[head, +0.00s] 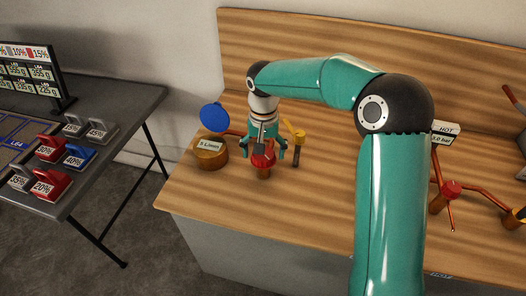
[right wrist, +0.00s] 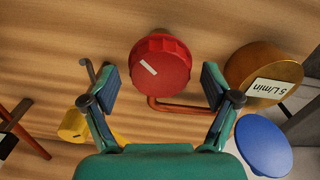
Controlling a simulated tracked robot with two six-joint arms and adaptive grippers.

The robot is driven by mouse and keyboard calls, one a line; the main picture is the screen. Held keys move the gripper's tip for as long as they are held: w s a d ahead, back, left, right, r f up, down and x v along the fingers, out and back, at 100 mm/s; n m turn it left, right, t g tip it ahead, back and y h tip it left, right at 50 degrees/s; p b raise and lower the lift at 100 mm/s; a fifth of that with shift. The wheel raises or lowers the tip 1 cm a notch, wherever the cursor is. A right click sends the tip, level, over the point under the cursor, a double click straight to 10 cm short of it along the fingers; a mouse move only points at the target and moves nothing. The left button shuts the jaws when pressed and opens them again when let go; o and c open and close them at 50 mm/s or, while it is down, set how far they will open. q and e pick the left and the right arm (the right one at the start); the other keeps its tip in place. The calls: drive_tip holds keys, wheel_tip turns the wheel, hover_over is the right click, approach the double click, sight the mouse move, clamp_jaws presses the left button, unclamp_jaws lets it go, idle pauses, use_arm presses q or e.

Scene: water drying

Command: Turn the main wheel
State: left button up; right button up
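A red ribbed wheel (head: 263,161) with a white mark on its face stands on a copper pipe fitting at the left part of the wooden bench. It shows large in the right wrist view (right wrist: 165,72). My right gripper (head: 264,152) is above it, pointing down. Its two fingers are spread apart on either side of the wheel, with a gap visible on each side in the wrist view. Nothing is held. I cannot tell how far the fingertips reach down around the wheel. My left gripper is not in view.
Close by are a brass gauge (head: 211,157) marked 5 L/min, a blue disc (head: 214,117) and a yellow handle (head: 299,137). Another red wheel (head: 451,190) and copper pipes are at right. The bench front is clear.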

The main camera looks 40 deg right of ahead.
drive_tip(key=shift+r, duration=0.1)
wheel_tip(320, 180, up, 12)
idle(0.7)
drive_tip(key=shift+f, duration=0.2)
